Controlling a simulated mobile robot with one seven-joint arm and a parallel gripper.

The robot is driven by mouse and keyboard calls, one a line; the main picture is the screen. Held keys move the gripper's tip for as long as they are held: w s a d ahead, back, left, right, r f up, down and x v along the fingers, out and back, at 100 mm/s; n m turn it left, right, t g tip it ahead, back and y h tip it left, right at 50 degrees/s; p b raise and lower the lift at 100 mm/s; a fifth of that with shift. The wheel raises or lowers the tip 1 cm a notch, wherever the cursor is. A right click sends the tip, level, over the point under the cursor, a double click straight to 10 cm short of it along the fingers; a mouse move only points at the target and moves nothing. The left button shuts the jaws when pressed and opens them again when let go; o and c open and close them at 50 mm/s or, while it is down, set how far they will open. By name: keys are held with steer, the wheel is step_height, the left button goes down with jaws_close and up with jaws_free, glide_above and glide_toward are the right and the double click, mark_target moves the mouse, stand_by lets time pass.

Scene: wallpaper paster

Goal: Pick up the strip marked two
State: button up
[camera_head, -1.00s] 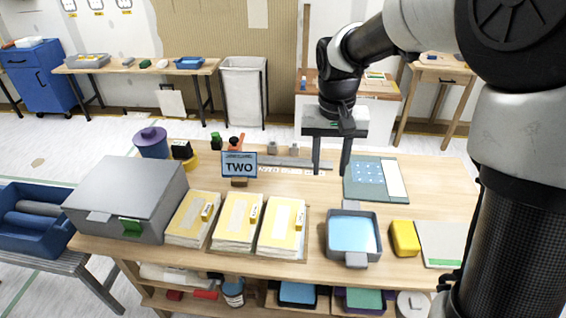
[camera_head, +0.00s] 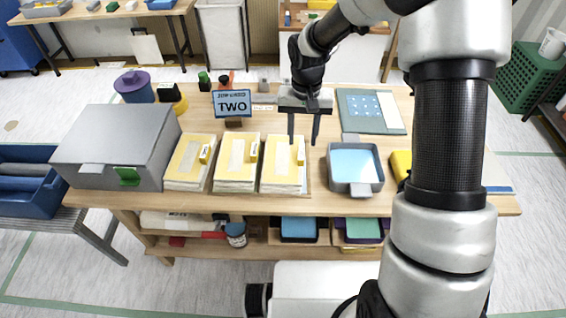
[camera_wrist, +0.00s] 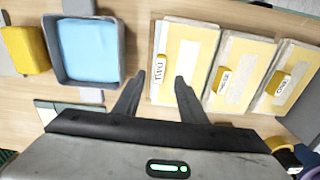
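Three stacks of cream-and-yellow strips lie in a row on the wooden table. The rightmost stack in the head view (camera_head: 280,172) is beside the blue tray. In the wrist view this stack (camera_wrist: 194,52) bears a yellow tab (camera_wrist: 159,69) reading TWO. A blue card reading TWO (camera_head: 232,103) stands behind the stacks. My gripper (camera_head: 303,139) is above the table by the back right of the TWO stack. In the wrist view my gripper (camera_wrist: 160,82) is open and empty, its fingers apart near that stack's edge. I cannot tell its exact height.
A grey-rimmed tray with blue inside (camera_head: 355,186) stands right of the TWO stack. The middle stack (camera_head: 237,178) and left stack (camera_head: 189,178) are close beside it. A grey box (camera_head: 115,150) is at the left. A teal board (camera_head: 352,106) lies behind the tray.

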mark_target(301, 153)
steer(key=shift+w+f, duration=0.15)
steer(key=shift+f, duration=3.35)
jaws_close()
